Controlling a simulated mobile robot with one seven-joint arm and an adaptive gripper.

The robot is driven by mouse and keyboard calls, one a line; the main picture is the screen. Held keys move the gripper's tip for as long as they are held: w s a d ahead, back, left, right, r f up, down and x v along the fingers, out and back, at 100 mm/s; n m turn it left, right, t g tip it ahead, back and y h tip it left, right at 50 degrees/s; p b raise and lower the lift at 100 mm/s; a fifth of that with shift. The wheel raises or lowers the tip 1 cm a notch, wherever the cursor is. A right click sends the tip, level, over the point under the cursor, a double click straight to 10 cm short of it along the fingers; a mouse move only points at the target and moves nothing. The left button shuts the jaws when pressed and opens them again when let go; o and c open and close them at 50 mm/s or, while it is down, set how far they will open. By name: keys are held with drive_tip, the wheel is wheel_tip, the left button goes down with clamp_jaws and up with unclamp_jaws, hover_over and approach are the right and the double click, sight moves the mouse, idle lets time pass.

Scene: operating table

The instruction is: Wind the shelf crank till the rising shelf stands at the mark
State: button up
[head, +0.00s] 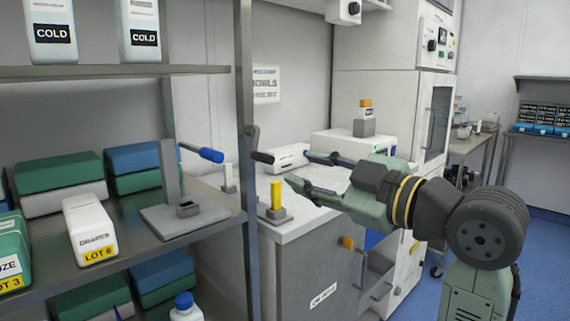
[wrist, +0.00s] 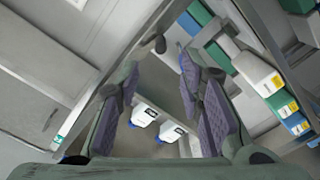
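A dark crank (head: 252,137) with a black grip (head: 262,157) is on the front post of the shelf rack. A second lever with a blue grip (head: 210,155) reaches out beside a grey upright on a flat base (head: 160,221) standing on the middle shelf. I cannot tell which shelf rises, and no mark is clear. My gripper (head: 297,169) is open and empty, to the right of the black grip and apart from it, pointing left at the rack. In the wrist view, the open fingers (wrist: 158,95) frame white bottles behind them.
The middle shelf (head: 120,237) holds green and blue boxes and a white LOT 6 container (head: 90,230). White COLD bottles (head: 138,30) stand on the shelf above. A grey cabinet (head: 310,275) with a yellow block (head: 276,197) on top stands close below my gripper.

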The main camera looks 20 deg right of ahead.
sight(272, 161)
drive_tip(key=p+x, duration=0.2)
drive_tip(key=x, duration=0.9)
drive_tip(key=shift+c, duration=0.3)
clamp_jaws()
